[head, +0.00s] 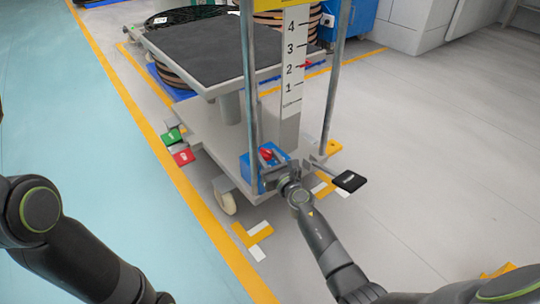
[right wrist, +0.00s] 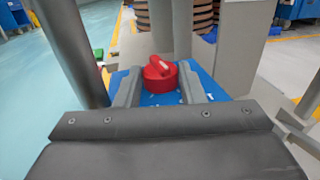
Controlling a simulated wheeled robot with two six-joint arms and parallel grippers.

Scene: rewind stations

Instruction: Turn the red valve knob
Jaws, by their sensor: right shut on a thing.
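The red valve knob (head: 266,154) sits on a blue box (head: 250,172) low on the wheeled lift cart. In the right wrist view the knob (right wrist: 160,75) is round with a raised bar across its top, on the blue face (right wrist: 160,99). My right gripper (head: 273,165) is at the knob; in the wrist view its two fingers (right wrist: 160,84) stand on either side of the knob, shut on it. The fingers partly hide the knob in the head view. My left arm shows at the lower left, but its gripper is out of view.
The cart's grey platform (head: 215,40) and upright posts (head: 249,80) rise close to my right gripper. A black pedal (head: 349,181) sticks out to the right; green (head: 173,135) and red (head: 183,157) pedals are on the left.

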